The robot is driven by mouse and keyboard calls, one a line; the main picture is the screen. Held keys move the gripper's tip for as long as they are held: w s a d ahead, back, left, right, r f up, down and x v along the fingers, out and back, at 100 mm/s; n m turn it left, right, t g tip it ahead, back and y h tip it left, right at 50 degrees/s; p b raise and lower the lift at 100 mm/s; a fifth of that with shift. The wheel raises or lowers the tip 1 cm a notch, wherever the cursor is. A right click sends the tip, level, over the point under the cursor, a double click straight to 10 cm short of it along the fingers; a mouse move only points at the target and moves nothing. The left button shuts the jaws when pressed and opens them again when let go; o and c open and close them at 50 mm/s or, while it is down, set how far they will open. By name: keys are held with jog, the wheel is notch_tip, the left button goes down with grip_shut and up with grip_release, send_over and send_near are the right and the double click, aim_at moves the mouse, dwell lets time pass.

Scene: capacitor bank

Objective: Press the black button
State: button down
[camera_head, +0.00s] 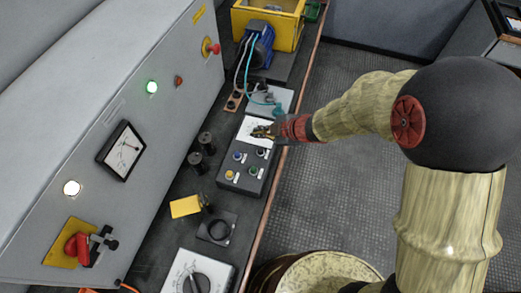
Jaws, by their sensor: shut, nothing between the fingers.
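A dark control box (243,185) with several small buttons lies on the bench. I make out a blue button (237,156), a yellow button (229,174) and a green button (253,171), with small white labels beside them. I cannot pick out the black button for sure; it may be too small to tell or hidden by my gripper. My gripper (261,131) is shut and empty. It reaches in from the right and appears over a white plate (247,125) at the far end of the box. I cannot tell whether it touches anything.
Two black cylinders (205,138) stand left of the box. A grey cabinet with a dial meter (122,150), lamps and a red mushroom button (211,47) rises on the left. A blue motor (259,45) and yellow bin (240,20) are behind. The floor on the right is open.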

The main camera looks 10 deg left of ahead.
jog(key=b, duration=0.6)
send_over(260, 152)
notch_tip(260, 152, down, 7)
jog(key=shift+a+r, duration=0.1)
jog(key=shift+r, duration=0.1)
jog(key=shift+w+f+b, duration=0.1)
jog(key=shift+f+b, duration=0.6)
jog(key=shift+f, duration=0.55)
jog(key=shift+f+b, duration=0.65)
jog(key=shift+f, duration=0.3)
dwell(1.3)
dwell(0.3)
jog(key=shift+r+p, duration=1.4)
jog(key=shift+p, duration=0.1)
jog(key=shift+r, duration=0.1)
notch_tip(260, 152, up, 5)
jog(key=p, duration=0.5)
